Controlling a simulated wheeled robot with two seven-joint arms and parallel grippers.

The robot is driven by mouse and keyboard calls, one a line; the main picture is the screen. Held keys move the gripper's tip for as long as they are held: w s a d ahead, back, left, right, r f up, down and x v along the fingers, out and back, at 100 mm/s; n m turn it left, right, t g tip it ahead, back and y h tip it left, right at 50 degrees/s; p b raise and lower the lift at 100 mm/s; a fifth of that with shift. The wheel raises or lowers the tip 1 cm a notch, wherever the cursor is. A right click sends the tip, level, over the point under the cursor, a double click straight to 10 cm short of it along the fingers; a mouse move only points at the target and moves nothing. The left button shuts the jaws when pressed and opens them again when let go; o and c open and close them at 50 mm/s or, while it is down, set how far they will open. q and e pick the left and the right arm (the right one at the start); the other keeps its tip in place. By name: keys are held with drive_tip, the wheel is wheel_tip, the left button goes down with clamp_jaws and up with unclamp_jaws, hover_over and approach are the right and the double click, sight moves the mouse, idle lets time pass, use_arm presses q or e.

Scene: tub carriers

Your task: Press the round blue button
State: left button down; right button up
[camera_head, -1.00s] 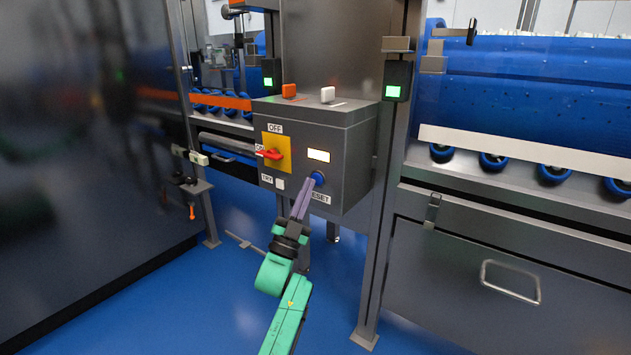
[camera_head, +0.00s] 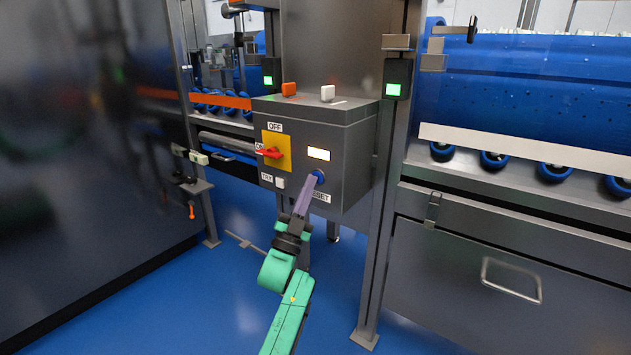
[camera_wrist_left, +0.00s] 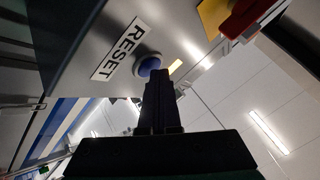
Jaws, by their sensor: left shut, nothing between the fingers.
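The round blue button (camera_head: 318,177) sits on the front of a grey control box (camera_head: 345,150), above the RESET label. It also shows in the left wrist view (camera_wrist_left: 148,66), beside the RESET label (camera_wrist_left: 120,47). My left gripper (camera_head: 313,180) is shut and empty, its fingertips at the button and covering part of it. In the left wrist view the closed fingers (camera_wrist_left: 158,76) overlap the button's lower right edge. I cannot tell whether they touch it. My right gripper is not in view.
The box also carries a red switch on a yellow plate (camera_head: 283,143), a lit yellow-white lamp (camera_head: 318,154) and a white TRY button (camera_head: 280,183). An orange and a white knob stand on top. A steel post (camera_head: 376,230) is right of the box. Blue floor is open below.

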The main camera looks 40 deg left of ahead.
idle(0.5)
use_arm(q)
drive_tip(key=shift+s+p, duration=0.3)
drive_tip(key=shift+s, duration=0.1)
drive_tip(key=s+p, duration=0.3)
drive_tip(key=s, duration=0.3)
idle(0.8)
